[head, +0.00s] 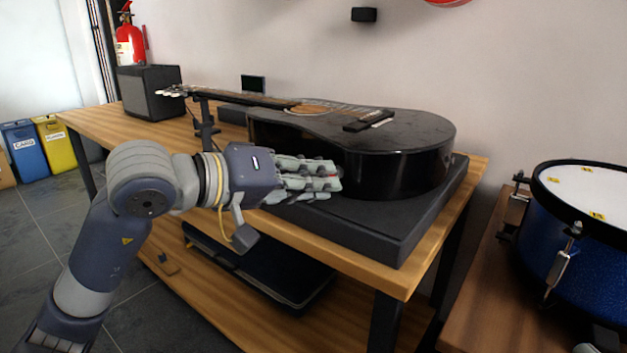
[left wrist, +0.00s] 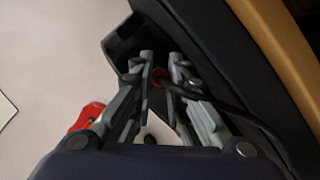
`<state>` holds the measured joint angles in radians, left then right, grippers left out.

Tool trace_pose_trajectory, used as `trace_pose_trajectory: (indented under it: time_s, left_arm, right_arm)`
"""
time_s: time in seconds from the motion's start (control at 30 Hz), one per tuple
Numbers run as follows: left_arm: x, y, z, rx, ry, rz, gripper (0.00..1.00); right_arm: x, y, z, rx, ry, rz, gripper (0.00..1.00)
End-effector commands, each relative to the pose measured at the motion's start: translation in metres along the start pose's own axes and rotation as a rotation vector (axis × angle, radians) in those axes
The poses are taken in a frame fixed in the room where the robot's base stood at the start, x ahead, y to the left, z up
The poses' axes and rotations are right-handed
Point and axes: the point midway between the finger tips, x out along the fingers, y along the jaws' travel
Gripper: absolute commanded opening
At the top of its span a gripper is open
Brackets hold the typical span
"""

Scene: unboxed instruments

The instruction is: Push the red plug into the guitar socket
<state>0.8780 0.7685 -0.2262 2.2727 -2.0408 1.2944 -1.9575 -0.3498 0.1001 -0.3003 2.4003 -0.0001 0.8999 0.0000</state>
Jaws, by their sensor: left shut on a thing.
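The black guitar (head: 385,140) lies on its back on a dark foam block (head: 420,215) on the wooden table. My left gripper (head: 335,180) is at the guitar's near side wall, with its fingertips close to or at the dark side. It is shut on the red plug (head: 327,176), of which only a little red shows between the fingers. In the left wrist view the red plug (left wrist: 159,73) shows between the fingertips, with a dark cable (left wrist: 225,105) running off to the right. The socket is hidden, and I cannot tell whether the plug touches it. My right gripper is not in view.
A black amplifier (head: 150,92) stands at the table's far left end. A black stand (head: 206,120) supports the guitar neck. A dark case (head: 270,270) lies on the lower shelf. A blue drum (head: 580,230) stands on another table at right.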

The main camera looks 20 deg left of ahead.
Motion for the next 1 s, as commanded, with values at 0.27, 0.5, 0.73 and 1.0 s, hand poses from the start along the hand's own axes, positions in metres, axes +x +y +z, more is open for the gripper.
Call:
trace_pose_trajectory:
  time_s: [0.27, 0.5, 0.73, 1.0]
  left_arm:
    - [0.0047, 0.0006, -0.0019, 0.0, 0.0, 0.001, 0.0]
    - [0.0086, 0.0004, -0.0036, 0.0, 0.0, 0.0, 0.0]
    - [0.0087, 0.0002, -0.0037, 0.0, 0.001, 0.0, 0.16]
    - [0.0087, 0.0001, -0.0035, 0.0, 0.0, 0.0, 0.37]
  right_arm:
    - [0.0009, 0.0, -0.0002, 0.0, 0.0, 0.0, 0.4]
    - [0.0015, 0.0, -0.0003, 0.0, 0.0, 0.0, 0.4]
    - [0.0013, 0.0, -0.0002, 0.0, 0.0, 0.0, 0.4]
    - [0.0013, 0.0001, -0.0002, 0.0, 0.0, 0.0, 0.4]
